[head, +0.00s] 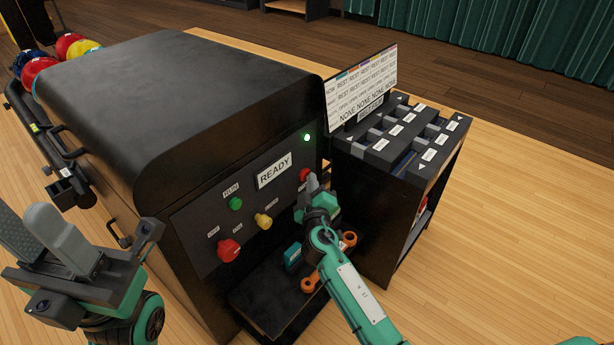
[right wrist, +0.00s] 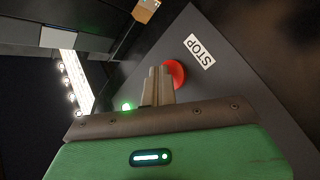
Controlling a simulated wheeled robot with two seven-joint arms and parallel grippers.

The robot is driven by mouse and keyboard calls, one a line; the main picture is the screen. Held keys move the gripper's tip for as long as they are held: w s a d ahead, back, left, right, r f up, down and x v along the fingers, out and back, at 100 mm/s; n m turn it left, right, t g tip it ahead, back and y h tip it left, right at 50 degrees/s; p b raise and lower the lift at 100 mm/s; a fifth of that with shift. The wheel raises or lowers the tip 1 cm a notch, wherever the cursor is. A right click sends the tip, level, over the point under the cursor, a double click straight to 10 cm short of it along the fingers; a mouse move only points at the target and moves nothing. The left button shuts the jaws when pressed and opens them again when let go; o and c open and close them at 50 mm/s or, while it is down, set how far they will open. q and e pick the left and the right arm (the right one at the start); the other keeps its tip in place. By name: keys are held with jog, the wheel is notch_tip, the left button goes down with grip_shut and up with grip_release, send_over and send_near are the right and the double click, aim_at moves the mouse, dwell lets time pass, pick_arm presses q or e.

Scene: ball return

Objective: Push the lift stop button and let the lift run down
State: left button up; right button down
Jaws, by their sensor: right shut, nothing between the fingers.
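The red stop button (head: 305,174) is on the right part of the black machine's sloped front panel. It also shows in the right wrist view (right wrist: 176,72), beside a white STOP label (right wrist: 199,51). My right gripper (head: 312,184) is shut and empty, its fingertips at the button. In the right wrist view the shut fingers (right wrist: 157,78) overlap the button's left part; I cannot tell whether they touch or press it. The panel display (head: 274,170) reads READY, and a green lamp (head: 307,138) is lit above the button. My left gripper (head: 45,240) is open and empty at the lower left.
The panel also has a green button (head: 236,203), a yellow knob (head: 263,221) and a red knob (head: 229,250). A low shelf (head: 270,305) below holds orange and teal items. A black cabinet (head: 375,205) with labelled compartments stands right. Several balls (head: 38,70) lie at the upper left.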

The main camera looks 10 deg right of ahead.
jog(key=shift+s+d, duration=0.4)
jog(key=shift+s, duration=0.2)
jog(key=shift+s+d+p, duration=0.15)
jog(key=shift+s+d, duration=0.65)
jog(key=shift+s, duration=0.2)
jog(key=shift+s+d+p, duration=0.15)
jog(key=shift+s+d, duration=0.6)
jog(key=shift+s, duration=0.25)
